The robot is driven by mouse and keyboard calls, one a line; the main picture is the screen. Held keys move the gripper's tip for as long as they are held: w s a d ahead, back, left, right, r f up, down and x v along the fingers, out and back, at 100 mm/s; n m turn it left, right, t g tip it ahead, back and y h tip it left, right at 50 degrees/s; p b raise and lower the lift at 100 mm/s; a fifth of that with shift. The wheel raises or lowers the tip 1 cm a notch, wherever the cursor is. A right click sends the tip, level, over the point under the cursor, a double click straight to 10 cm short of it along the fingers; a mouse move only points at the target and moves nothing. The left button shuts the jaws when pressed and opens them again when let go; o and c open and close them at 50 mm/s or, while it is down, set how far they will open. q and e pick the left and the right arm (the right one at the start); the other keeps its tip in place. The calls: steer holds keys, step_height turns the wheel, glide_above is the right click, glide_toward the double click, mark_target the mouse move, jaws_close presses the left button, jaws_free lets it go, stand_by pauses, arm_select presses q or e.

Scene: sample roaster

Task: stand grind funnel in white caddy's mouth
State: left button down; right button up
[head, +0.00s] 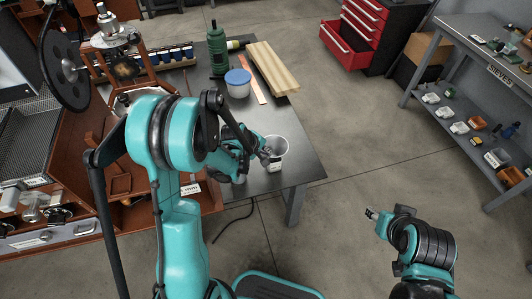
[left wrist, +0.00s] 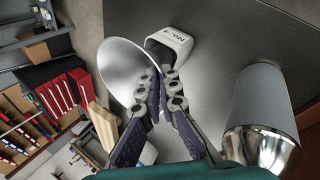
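The grind funnel (head: 277,146), a wide white cone, is over the near right part of the grey table in the head view. It also shows in the left wrist view (left wrist: 122,68), tilted in the picture. My left gripper (left wrist: 157,80) has its fingers close together on the funnel's edge. The white caddy (left wrist: 172,42), with dark lettering, stands right by the funnel, and its label side (head: 275,165) shows just below the funnel in the head view. The funnel hides part of the caddy's mouth. My right gripper (head: 371,214) is over the floor, away from the table, too small to read.
A grey cylinder with a shiny metal base (left wrist: 262,120) stands near my left gripper. A blue-lidded tub (head: 238,83), a green grinder-like tool (head: 217,50) and wooden boards (head: 272,68) are farther back on the table (head: 300,165). Shelving (head: 470,100) stands at right.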

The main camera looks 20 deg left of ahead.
arm_select(q)
steer(key=shift+f+b, duration=1.15)
steer(key=shift+f, duration=0.2)
steer(key=c, duration=1.6)
jaws_free()
steer(key=shift+c, duration=0.2)
steer(key=shift+r, duration=0.1)
steer(key=v, duration=1.2)
steer(key=s+d+r+m+y, duration=0.1)
steer(key=s+d+r+m, duration=0.1)
steer(key=s+m, duration=0.4)
steer(key=s+d+r+m+t+y, duration=0.1)
steer(key=s+r+m, duration=0.4)
steer(key=s, duration=0.5)
steer(key=shift+s+d+r+m+t+y, duration=0.15)
steer(key=shift+d+r+m+t+y, duration=0.2)
steer(key=shift+d+m, duration=0.5)
